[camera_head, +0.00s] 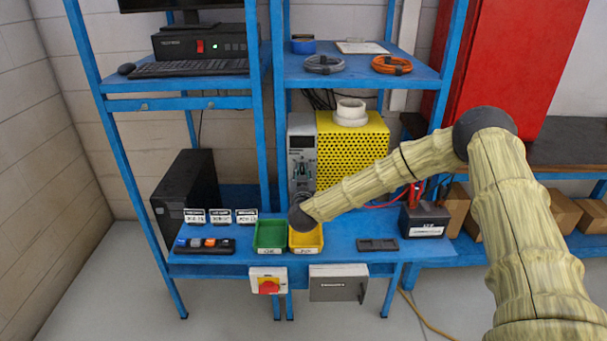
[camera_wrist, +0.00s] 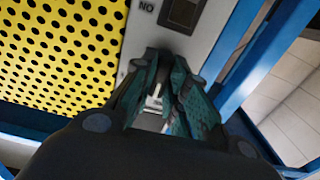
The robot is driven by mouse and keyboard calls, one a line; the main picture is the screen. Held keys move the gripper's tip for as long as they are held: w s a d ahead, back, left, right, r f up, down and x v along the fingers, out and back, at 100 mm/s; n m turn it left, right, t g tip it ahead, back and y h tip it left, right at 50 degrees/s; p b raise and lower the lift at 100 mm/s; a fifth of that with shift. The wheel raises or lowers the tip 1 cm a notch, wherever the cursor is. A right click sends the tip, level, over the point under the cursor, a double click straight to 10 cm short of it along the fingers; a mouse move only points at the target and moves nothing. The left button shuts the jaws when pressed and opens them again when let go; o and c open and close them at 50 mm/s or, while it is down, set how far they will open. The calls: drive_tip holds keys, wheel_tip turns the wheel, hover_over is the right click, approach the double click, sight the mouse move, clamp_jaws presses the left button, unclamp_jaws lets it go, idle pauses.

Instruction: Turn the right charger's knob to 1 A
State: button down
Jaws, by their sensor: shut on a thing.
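A grey upright unit (camera_head: 301,127) with a dark display (camera_head: 301,142) stands beside a yellow perforated box (camera_head: 372,128). It is the only charger-like unit I can make out. My gripper (camera_wrist: 165,62) has its teal fingers against the unit's grey front panel (camera_wrist: 208,20) in the wrist view. The fingers are closed around a small part of the panel, probably the knob. A pale marking or edge shows between them, but the knob's setting cannot be read. In the head view my arm reaches the unit from the right, and its end covers the lower part.
A dark switch (camera_wrist: 185,12) sits close to the fingers, and a blue post (camera_wrist: 240,50) runs beside the panel. The yellow perforated box (camera_wrist: 55,50) is on the other side. Green (camera_head: 270,234) and yellow (camera_head: 308,240) bins and a black battery (camera_head: 424,220) are on the bench.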

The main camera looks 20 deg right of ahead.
drive_tip(key=shift+r+n, duration=0.15)
drive_tip(key=shift+n, duration=0.15)
drive_tip(key=n, duration=0.3)
drive_tip(key=shift+w+r+n, duration=0.1)
drive_tip(key=shift+n, duration=0.2)
drive_tip(key=shift+n+b, duration=0.4)
drive_tip(key=shift+n, duration=1.5)
drive_tip(key=shift+d+n, duration=0.1)
drive_tip(key=shift+n, duration=0.3)
drive_tip(key=c, duration=1.4)
unclamp_jaws()
drive_tip(key=shift+f, duration=0.2)
